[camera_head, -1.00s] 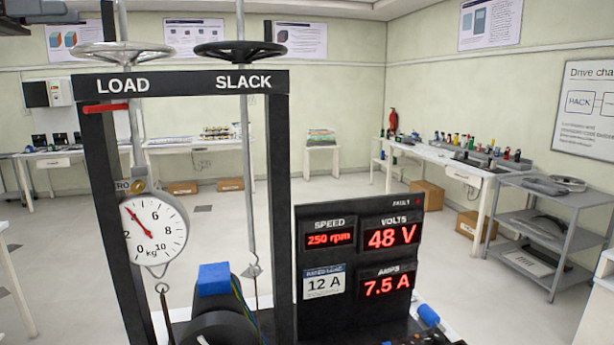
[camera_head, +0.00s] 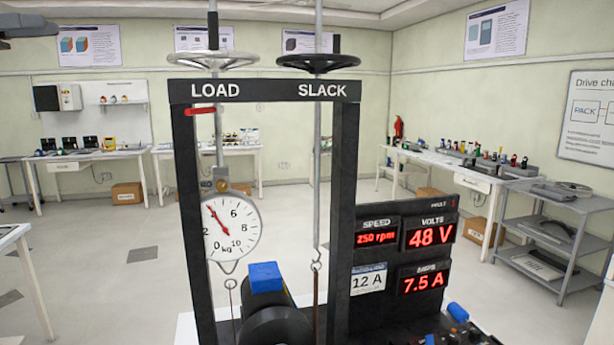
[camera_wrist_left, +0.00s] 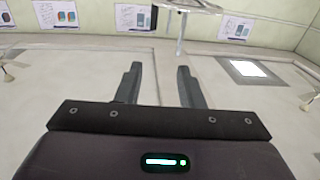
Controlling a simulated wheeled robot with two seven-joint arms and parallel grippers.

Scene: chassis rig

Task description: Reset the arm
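A grey piece of my left arm or gripper shows at the top left of the head view, away from the rig. The black rig frame (camera_head: 182,200), marked LOAD and SLACK, stands upright in the head view. It carries a pale handwheel (camera_head: 212,61), a black handwheel (camera_head: 318,63), a round kg dial (camera_head: 232,228) and a motor with a blue block (camera_head: 265,277). The dial needle points up and left. My right gripper is not in view.
A black panel (camera_head: 449,247) right of the frame shows 250 rpm, 48 V and 7.5 A. A grey shelf cart (camera_head: 548,238) and a workbench (camera_head: 447,174) stand to the right. A white table (camera_head: 15,236) stands at the left edge. The floor between is open.

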